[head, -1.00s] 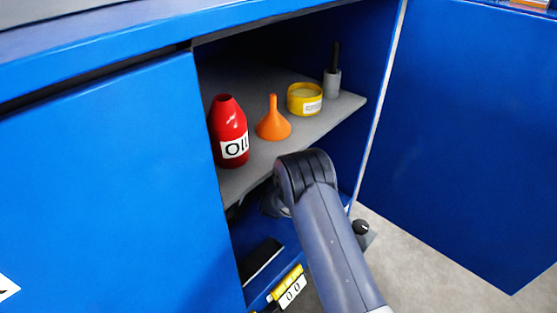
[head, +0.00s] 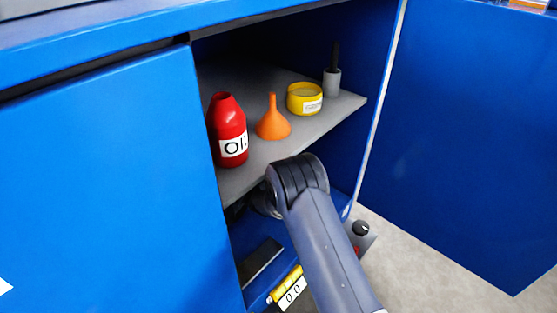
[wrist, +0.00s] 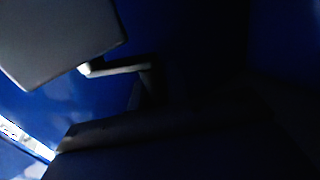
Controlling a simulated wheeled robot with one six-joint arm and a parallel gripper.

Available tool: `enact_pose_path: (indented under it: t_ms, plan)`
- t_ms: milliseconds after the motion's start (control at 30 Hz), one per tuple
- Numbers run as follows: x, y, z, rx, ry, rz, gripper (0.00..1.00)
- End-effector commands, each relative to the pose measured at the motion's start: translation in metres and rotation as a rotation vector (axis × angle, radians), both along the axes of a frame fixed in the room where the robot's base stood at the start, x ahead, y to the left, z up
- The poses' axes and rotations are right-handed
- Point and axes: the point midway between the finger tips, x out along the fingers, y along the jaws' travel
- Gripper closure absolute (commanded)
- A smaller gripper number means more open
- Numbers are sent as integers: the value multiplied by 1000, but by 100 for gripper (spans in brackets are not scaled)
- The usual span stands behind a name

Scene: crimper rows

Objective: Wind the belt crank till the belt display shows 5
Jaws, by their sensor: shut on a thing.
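The belt display (head: 291,293) is a white plate under a yellow strip, low at the cabinet's front edge; it appears to read 0 0. In the head view my dark arm reaches into the lower compartment and hides the crank. In the dim wrist view my gripper (wrist: 95,76) is shut at the belt crank (wrist: 124,68), whose pale bar runs to the right from beside a large grey block. The grip itself is mostly in shadow. A white plate also shows at the left edge of the wrist view.
The grey shelf (head: 250,180) above my arm holds a red oil bottle (head: 228,130), an orange funnel (head: 272,122), a yellow tin (head: 304,99) and a grey holder (head: 332,83). A blue door (head: 460,140) stands open at the right. A black block (head: 260,262) lies below.

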Motion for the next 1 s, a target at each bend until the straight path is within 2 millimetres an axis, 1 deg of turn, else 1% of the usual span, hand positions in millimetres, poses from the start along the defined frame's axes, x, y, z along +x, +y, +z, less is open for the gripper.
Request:
enact_pose_path:
  t_ms: [67, 100, 333, 700, 967, 1000]
  plan:
    - [0, -1, 0, 0, 1, -1, 100]
    - [0, 0, 0, 0, 1, 0, 82]
    - [0, 0, 0, 0, 1, 0, 63]
    - [-1, -1, 1, 0, -1, 16, 62]
    - [-6, 0, 2, -1, 0, 127, 62]
    - [-11, 1, 2, -2, 3, 146, 62]
